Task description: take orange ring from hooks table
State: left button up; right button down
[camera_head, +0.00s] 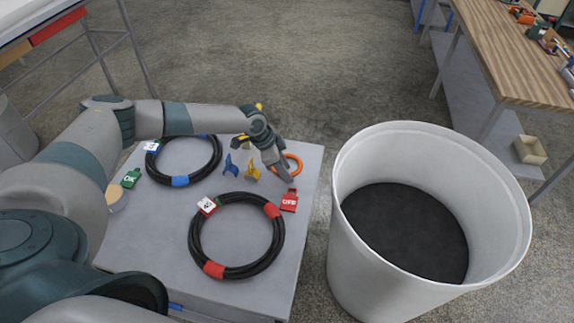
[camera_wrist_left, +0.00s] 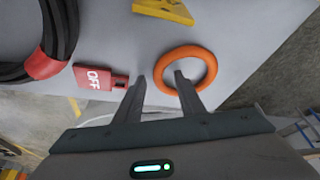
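The orange ring (camera_head: 299,164) lies near the far right corner of the grey hooks table (camera_head: 165,225). In the left wrist view the ring (camera_wrist_left: 211,62) is whole except where a fingertip covers part of its near edge. My left gripper (camera_head: 287,178) reaches over the table at the ring. In the wrist view its fingers (camera_wrist_left: 160,80) are apart, with the ring's left band showing between the tips. I cannot tell whether they touch it. My right gripper is not in view.
A red OFF tag (camera_head: 289,200) lies close to the gripper. Yellow (camera_head: 252,170) and blue (camera_head: 231,166) hooks stand to its left. Black hose coils (camera_head: 237,270) lie on the table. A large white bin (camera_head: 345,235) stands to the right.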

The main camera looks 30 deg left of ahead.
pick_arm(q)
grip_shut()
jog(key=shift+r, duration=0.1)
jog(key=shift+r+b, duration=0.35)
jog(key=shift+r, duration=0.05)
jog(key=r, duration=0.1)
jog(key=r+b, duration=0.1)
jog(key=r, duration=0.1)
jog(key=shift+d+r+b, duration=0.15)
jog(key=shift+d+b, duration=0.15)
jog(key=shift+d, duration=0.05)
jog(key=s+d+r+b, duration=0.2)
jog(key=d+r, duration=0.4)
jog(key=d, duration=0.4)
jog(key=shift+s+d+r+b, duration=0.25)
jog(key=shift+d+r+b, duration=0.15)
jog(key=shift+b, duration=0.1)
jog(key=shift+s+f, duration=0.1)
